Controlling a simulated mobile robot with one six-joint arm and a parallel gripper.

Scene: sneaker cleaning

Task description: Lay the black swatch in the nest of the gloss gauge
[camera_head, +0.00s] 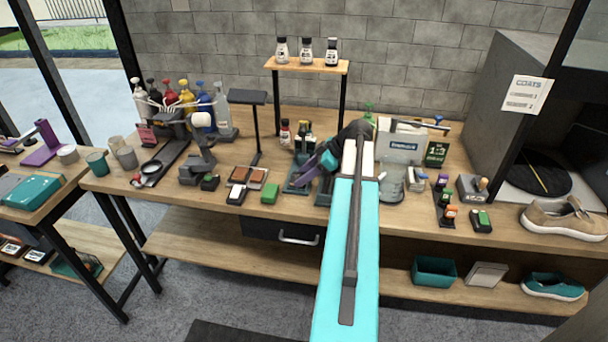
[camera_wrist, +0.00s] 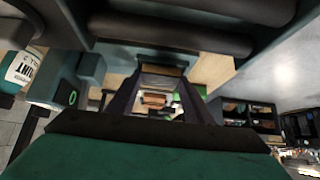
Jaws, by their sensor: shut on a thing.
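My gripper (camera_head: 310,170) is at the workbench, near its middle, and my arm partly hides it in the head view. In the wrist view its two dark fingers (camera_wrist: 162,78) stand apart at the tips, shut on a thin, dark-edged thing (camera_wrist: 162,70). I take this to be the black swatch, but its face is not clear. The gloss gauge is not certain. A low dark teal fixture (camera_head: 297,187) stands under and beside my gripper, and I cannot tell whether it is the gauge. My arm hides part of that area.
Brown swatches (camera_head: 256,175) and a green block (camera_head: 270,194) lie left of my gripper. A lamp-like stand (camera_head: 252,98) rises behind them. A raised shelf (camera_head: 300,66) with bottles stands at the back. A white box (camera_head: 400,150) and small bottles stand to the right.

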